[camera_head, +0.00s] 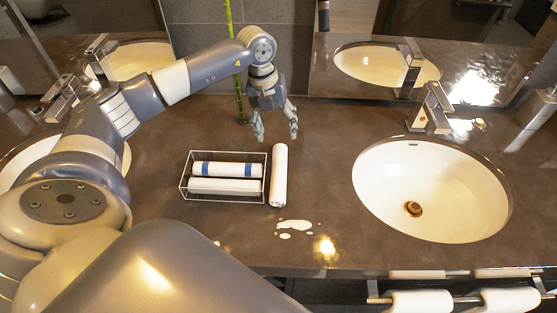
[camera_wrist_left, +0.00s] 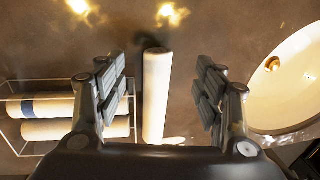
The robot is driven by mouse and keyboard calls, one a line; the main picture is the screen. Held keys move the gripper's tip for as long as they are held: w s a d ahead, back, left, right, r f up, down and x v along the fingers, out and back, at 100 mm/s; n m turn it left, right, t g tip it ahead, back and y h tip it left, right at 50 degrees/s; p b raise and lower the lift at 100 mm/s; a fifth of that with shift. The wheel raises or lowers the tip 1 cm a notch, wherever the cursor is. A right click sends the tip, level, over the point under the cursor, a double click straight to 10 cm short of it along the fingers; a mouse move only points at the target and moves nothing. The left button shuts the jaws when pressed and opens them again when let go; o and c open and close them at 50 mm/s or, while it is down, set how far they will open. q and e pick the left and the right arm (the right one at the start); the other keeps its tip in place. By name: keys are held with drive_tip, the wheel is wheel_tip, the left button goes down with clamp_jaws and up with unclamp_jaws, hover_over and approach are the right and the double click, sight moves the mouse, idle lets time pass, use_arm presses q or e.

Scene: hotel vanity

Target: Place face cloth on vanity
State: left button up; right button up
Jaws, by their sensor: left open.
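A rolled white face cloth (camera_head: 279,175) lies on the brown vanity top (camera_head: 320,190), just right of a clear-sided tray (camera_head: 183,197). Two more rolls lie in the tray: one with blue bands (camera_head: 228,169) and a plain white one (camera_head: 226,186). My left gripper (camera_head: 275,138) is open and empty above the counter, behind the far end of the loose roll. In the left wrist view the loose roll (camera_wrist_left: 156,95) shows between the two open fingers, apart from both. My right gripper is not in view.
A white sink basin (camera_head: 430,190) with a faucet (camera_head: 431,105) is at the right; another basin is at the left, partly behind my arm. A white puddle (camera_head: 293,226) lies near the front. A green bamboo stalk (camera_head: 237,70) stands at the back. Towels (camera_head: 422,301) hang below the front edge.

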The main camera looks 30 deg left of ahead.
sight(278, 145)
use_arm(q)
drive_tip(key=shift+d+f, duration=0.1)
drive_tip(key=shift+f, duration=0.7)
drive_tip(key=f+p, duration=0.1)
drive_tip(key=f, duration=0.2)
drive_tip(key=f+p, duration=0.1)
drive_tip(key=shift+d+f+p, duration=0.25)
drive_tip(key=shift+f+p, duration=0.05)
drive_tip(key=shift+f, duration=0.4)
drive_tip(key=c, duration=1.2)
drive_tip(key=shift+o, duration=0.2)
drive_tip(key=shift+r, duration=0.1)
